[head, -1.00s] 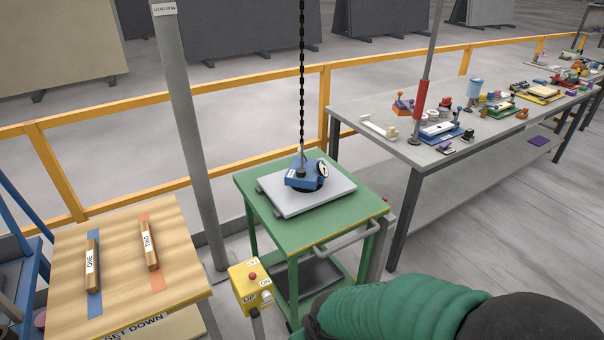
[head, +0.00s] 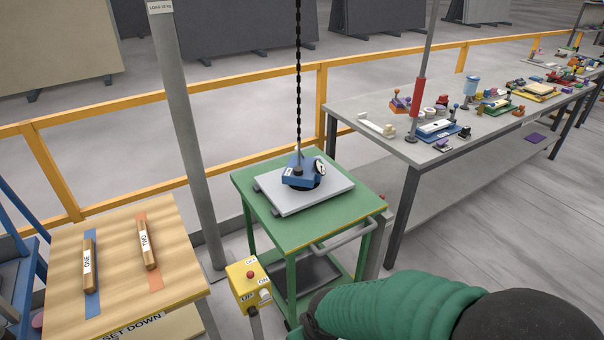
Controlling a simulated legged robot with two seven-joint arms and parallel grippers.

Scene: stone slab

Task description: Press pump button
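A yellow control box (head: 243,283) stands on a post at the lower middle, in front of the green cart. It has a red button (head: 251,274) on top and a pale round button (head: 264,296) lower right, with labels reading like OFF, ON and UP. A blue lifter (head: 301,175) with a round gauge hangs from a black chain and rests on the grey slab (head: 335,187). My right arm, green-sleeved, crosses the lower right, its dark far end just right of the box and apart from it. Neither gripper can be seen.
The slab lies on a green cart (head: 310,233) with a handle. A wooden table (head: 115,260) at left holds two labelled bars. A grey post (head: 186,130) stands behind it. A long workbench (head: 390,150) with many small items is at right. A yellow railing (head: 250,77) runs behind.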

